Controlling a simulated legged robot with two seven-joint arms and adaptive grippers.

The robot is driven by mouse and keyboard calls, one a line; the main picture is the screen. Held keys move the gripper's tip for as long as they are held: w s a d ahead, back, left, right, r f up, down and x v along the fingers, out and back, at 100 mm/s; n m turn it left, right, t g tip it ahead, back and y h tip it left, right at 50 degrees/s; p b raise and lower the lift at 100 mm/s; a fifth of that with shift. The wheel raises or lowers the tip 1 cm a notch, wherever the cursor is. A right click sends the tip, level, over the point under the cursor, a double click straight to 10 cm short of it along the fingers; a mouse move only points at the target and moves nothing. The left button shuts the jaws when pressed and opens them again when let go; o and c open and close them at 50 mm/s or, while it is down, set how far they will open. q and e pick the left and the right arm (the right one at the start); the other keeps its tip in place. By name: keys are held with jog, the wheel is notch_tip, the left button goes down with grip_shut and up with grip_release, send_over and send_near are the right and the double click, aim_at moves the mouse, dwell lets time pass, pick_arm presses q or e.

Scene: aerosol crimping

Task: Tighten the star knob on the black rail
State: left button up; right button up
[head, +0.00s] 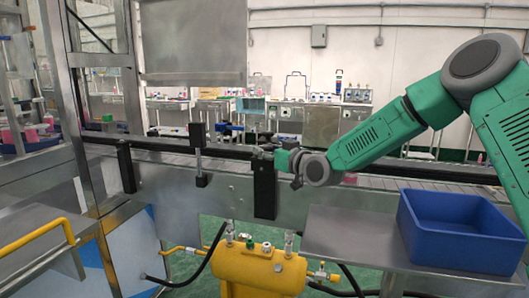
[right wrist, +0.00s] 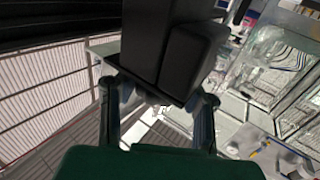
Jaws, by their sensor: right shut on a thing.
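The black rail (head: 226,152) runs across the head view along the conveyor, carried by dark upright brackets. My right gripper (head: 266,154) is at the top of the middle black bracket (head: 265,190), against the rail. In the right wrist view the bracket's black block (right wrist: 172,45) fills the top middle, and my two fingers (right wrist: 155,98) reach up on either side just below it. The gripper is shut on the star knob, which is mostly hidden by the fingers and the block. How far the knob is turned cannot be seen. My left gripper is not in view.
A blue bin (head: 455,230) stands on a metal table (head: 350,232) at the right. A yellow tank (head: 262,272) with hoses sits below the bracket. A steel frame post (head: 72,130) and a yellow handrail (head: 38,235) stand at the left.

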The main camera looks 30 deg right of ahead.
jog(key=shift+w+d+r, duration=0.1)
jog(key=shift+d+r, duration=0.05)
jog(key=shift+r, duration=0.35)
jog(key=o, duration=1.2)
jog(key=shift+o, duration=0.2)
jog(key=shift+f, duration=0.15)
jog(key=shift+f, duration=0.15)
jog(key=s+d, duration=0.1)
jog(key=s, duration=1.1)
jog(key=shift+d, duration=0.3)
